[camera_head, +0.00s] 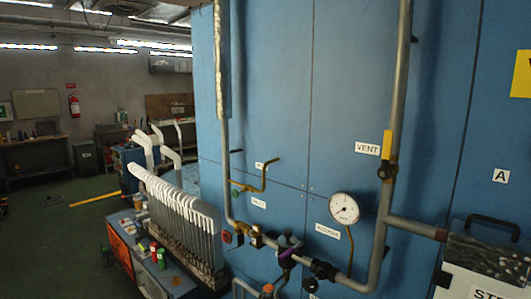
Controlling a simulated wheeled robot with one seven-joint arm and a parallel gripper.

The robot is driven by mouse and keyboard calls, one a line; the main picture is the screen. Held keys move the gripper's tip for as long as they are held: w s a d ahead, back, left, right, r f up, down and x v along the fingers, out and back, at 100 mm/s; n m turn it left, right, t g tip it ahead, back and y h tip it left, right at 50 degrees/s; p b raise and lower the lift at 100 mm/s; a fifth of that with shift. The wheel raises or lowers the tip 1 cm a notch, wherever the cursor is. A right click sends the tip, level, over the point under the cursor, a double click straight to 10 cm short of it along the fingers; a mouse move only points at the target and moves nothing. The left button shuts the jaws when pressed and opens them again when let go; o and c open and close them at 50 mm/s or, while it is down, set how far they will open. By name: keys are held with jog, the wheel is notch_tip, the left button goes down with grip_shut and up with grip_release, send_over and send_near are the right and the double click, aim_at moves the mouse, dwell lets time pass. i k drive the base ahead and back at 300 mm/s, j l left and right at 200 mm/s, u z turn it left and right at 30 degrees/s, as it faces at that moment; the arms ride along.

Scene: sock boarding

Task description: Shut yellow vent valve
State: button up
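The yellow vent valve handle (387,145) is upright beside the grey vertical pipe on the blue cabinet, roughly in line with the pipe. Its dark valve body (386,172) sits just below it on the pipe. A white label reading VENT (367,149) is to the left of the handle. My gripper is not in view.
A round gauge (344,208) and several smaller valves sit lower on the pipework. A metal box with a black handle (490,229) is at the lower right. A row of white foot-shaped boards (180,200) stands at the left. Green floor (45,235) is open farther left.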

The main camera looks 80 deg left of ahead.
aim_at(383, 173)
jog(key=u, duration=2.35)
jog(key=i+j+u, duration=0.35)
jog(key=i, duration=0.3)
jog(key=i+j+u, duration=0.35)
jog(key=i, duration=0.3)
jog(key=i+u, duration=0.35)
jog(key=i, duration=0.35)
jog(key=k+l, duration=0.1)
jog(key=i, duration=0.15)
